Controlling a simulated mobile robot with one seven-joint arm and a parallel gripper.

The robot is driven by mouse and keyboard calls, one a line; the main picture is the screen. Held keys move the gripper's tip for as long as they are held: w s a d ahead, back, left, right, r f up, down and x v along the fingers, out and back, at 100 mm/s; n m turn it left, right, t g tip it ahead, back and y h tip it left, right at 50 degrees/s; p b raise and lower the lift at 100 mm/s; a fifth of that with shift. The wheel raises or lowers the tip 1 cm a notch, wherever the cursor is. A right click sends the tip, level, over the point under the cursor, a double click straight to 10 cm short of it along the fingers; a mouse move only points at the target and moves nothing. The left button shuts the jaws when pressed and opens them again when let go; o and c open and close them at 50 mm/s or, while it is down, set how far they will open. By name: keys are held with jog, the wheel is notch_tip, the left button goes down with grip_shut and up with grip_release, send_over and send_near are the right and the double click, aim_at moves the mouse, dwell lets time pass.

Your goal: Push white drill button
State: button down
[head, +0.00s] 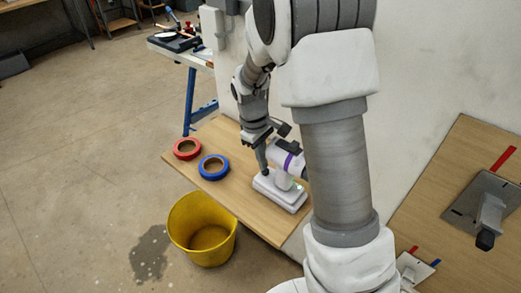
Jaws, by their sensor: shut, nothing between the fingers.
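The white drill (284,156) stands upright on a wooden board or tabletop (218,187), on its wide white base (281,190). It has a purple band and is partly hidden behind my arm on its right. My gripper (266,172) points down just left of the drill's handle, over the left end of the base. Its fingers are together with nothing seen between them. I cannot tell whether the fingertips touch the drill. The button cannot be made out.
A red tape roll (187,149) and a blue tape roll (214,167) lie left of the drill. A yellow bucket (203,229) stands on the floor in front. A wall rises behind. Another wooden surface (446,253) with tools is at right. The floor at left is open.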

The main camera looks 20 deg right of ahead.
jog(key=shift+f, duration=0.35)
jog(key=shift+s+f+b, duration=0.1)
jog(key=shift+f+b, duration=0.3)
jog(key=shift+f, duration=0.3)
jog(key=shift+s+d+f, duration=0.1)
jog(key=shift+s+f, duration=0.1)
jog(key=shift+f, duration=0.2)
notch_tip(320, 180, up, 15)
jog(key=w+a+p, duration=0.1)
jog(key=a+p, duration=0.1)
jog(key=p, duration=0.2)
jog(key=shift+w, duration=0.25)
jog(key=shift+f, duration=0.1)
